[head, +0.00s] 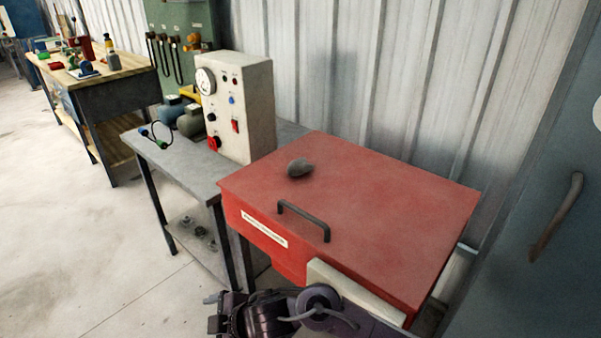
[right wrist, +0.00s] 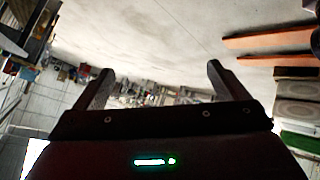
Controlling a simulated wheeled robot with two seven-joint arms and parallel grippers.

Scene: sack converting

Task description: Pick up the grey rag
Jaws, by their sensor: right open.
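The grey rag (head: 300,167) lies as a small crumpled lump on top of the red cabinet (head: 370,205), behind the dark handle and near the back left part of the lid. In the head view a dark arm and gripper of mine show at the bottom edge, in front of the cabinet and well apart from the rag. In the right wrist view my right gripper (right wrist: 160,70) has its two fingers spread wide with nothing between them. The rag does not show in that view. My left gripper cannot be made out.
A grey table (head: 180,165) left of the cabinet bears a control box (head: 238,105) with a gauge and knobs. A wooden workbench (head: 120,68) stands farther left. A dark grey door (head: 535,240) is close on the right. The cabinet top around the rag is clear.

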